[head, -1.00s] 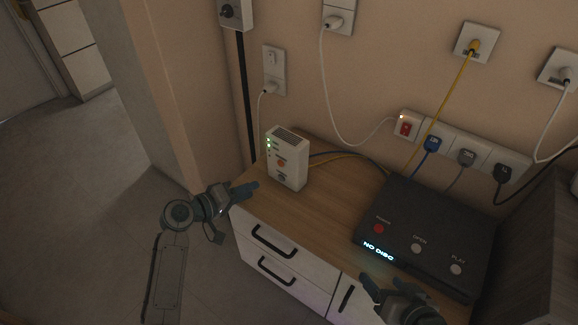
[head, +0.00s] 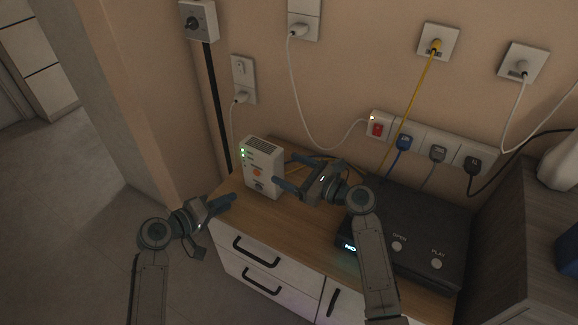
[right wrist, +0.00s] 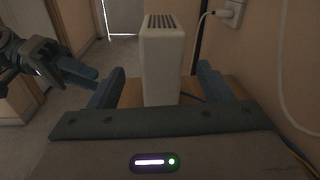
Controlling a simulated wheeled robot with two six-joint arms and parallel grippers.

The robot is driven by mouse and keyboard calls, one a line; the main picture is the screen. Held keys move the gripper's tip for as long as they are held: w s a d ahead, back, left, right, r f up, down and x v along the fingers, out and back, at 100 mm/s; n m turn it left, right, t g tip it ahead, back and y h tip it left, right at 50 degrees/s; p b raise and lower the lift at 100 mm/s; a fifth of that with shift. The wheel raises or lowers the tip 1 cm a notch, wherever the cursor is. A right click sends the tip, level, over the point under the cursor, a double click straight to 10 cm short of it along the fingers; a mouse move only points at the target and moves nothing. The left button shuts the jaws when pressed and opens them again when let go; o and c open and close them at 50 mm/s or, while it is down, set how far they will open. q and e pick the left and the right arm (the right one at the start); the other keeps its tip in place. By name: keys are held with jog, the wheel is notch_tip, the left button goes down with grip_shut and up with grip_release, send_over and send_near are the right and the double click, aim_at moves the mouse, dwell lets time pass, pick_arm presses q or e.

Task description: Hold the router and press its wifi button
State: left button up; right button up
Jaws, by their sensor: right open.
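The router (head: 262,172) is a white upright box with a slotted top, green lights, an orange button (head: 257,172) and a dark button below it. It stands at the left end of the wooden cabinet top. My right gripper (head: 281,170) is open at the router's right side, its fingers pointing at it. In the right wrist view the router (right wrist: 163,62) appears between the two open fingers; I cannot tell whether they reach around it. My left gripper (head: 234,198) looks shut and empty, in front and left of the router, apart from it.
A black disc player (head: 425,225) lies on the cabinet top (head: 232,190), right of the router, partly behind my right arm. A power strip (head: 420,138) with plugs and a red switch is on the wall. Cables run behind the router. A grey cabinet (head: 520,215) stands at the right.

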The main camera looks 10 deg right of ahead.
aim_at(265, 156)
jog(key=shift+w+a+r+m, duration=0.3)
jog(key=shift+w+a+m, duration=0.15)
jog(key=shift+w, duration=0.15)
jog(key=shift+x, duration=3.5)
jog(key=c, duration=1.2)
pick_arm(q)
grip_shut()
pick_arm(e)
jog(key=shift+c, duration=0.2)
